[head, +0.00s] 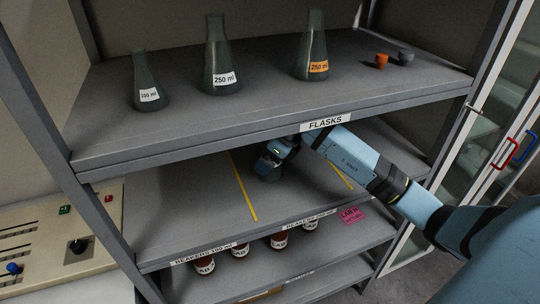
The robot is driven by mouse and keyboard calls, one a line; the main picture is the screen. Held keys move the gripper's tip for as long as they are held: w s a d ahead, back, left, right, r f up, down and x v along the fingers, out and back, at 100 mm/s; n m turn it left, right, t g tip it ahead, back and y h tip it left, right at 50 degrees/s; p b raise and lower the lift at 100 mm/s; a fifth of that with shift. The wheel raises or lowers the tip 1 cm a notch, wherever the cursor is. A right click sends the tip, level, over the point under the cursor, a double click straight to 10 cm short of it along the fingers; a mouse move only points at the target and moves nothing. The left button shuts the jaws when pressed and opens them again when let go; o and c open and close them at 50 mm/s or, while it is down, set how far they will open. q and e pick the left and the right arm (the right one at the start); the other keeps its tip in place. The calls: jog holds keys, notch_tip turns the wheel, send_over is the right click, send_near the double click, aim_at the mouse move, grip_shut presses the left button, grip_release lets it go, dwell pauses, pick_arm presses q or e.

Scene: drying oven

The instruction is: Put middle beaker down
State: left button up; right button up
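A small dark glass beaker (267,171) is at the middle shelf (195,205), between two yellow lines. It looks upright, but I cannot tell whether its base touches the shelf. My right gripper (271,158) is at the beaker's upper part, reaching in from the right under the upper shelf. Its fingers are small and dark here, and I cannot make out whether they are closed on the glass. My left gripper is not in view.
The upper shelf (285,108), labelled FLASKS, stands close above my arm and bears three flasks (221,60) and two stoppers (381,61). Several brown bottles (279,240) stand on the shelf below. The middle shelf is clear left of the beaker. A glass-doored cabinet (500,110) is at right.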

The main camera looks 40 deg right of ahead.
jog(key=shift+r, duration=0.1)
jog(key=shift+r, duration=0.1)
jog(key=shift+s+d+r, duration=0.15)
jog(key=shift+r, duration=0.1)
jog(key=s+d+b, duration=0.1)
jog(key=s+d, duration=0.1)
jog(key=s, duration=0.1)
jog(key=s+d+b, duration=0.1)
jog(key=s, duration=0.2)
jog(key=s+d+b, duration=0.1)
jog(key=s+d, duration=0.1)
jog(key=s, duration=0.1)
jog(key=shift+s+d+r, duration=0.1)
jog(key=shift+s+d, duration=0.2)
jog(key=shift+d, duration=0.05)
jog(key=shift+s+d+r, duration=0.1)
jog(key=shift+s+d, duration=0.2)
jog(key=shift+s, duration=0.15)
